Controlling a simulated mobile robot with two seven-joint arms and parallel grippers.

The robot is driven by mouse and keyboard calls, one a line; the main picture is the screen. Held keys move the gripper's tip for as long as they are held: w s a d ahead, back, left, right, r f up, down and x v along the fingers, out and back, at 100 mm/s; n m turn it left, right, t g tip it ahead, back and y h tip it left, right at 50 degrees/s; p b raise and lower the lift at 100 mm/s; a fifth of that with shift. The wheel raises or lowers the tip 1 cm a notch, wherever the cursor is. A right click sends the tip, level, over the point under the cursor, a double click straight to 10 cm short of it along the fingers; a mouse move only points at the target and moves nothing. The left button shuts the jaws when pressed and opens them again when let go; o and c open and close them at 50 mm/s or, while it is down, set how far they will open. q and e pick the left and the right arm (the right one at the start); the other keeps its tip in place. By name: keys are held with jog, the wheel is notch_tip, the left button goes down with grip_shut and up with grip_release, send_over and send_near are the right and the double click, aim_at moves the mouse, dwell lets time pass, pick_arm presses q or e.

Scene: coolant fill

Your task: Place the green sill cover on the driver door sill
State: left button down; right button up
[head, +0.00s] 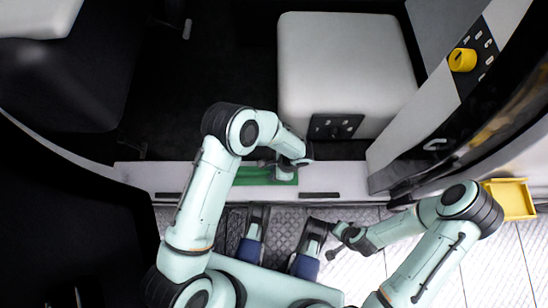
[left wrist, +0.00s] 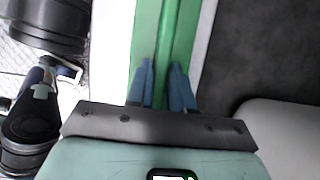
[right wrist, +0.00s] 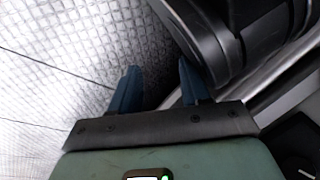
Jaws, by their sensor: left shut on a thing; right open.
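The green sill cover (head: 250,176) lies along the white driver door sill (head: 345,178) in the head view, part of it hidden under my left arm. My left gripper (head: 285,170) is above its right part. In the left wrist view the left gripper (left wrist: 163,88) is shut on the raised middle rib of the green cover (left wrist: 146,40), with the white sill showing beside it. Whether the cover rests fully on the sill cannot be told. My right gripper (head: 335,248) is open and empty above the floor outside; it also shows in the right wrist view (right wrist: 157,90).
A light grey seat (head: 345,65) stands inside the car behind the sill. A yellow cap (head: 462,60) sits on a panel at the upper right. A yellow tray (head: 510,198) is at the far right. The tiled floor (head: 380,268) around my right gripper looks clear.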

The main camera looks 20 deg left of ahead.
pick_arm(q)
jog(key=shift+f, duration=0.15)
pick_arm(e)
jog(key=shift+s, duration=0.1)
pick_arm(q)
jog(key=c, duration=1)
grip_release()
jog(key=p+v, duration=0.2)
jog(key=v, duration=1)
jog(key=shift+p, duration=0.3)
pick_arm(e)
jog(key=shift+t, duration=0.6)
jog(key=w+r, duration=0.1)
jog(key=r, duration=0.1)
jog(key=w+a+r, duration=0.1)
jog(key=w+r, duration=0.1)
jog(key=shift+w+r, duration=0.15)
jog(key=shift+w, duration=0.1)
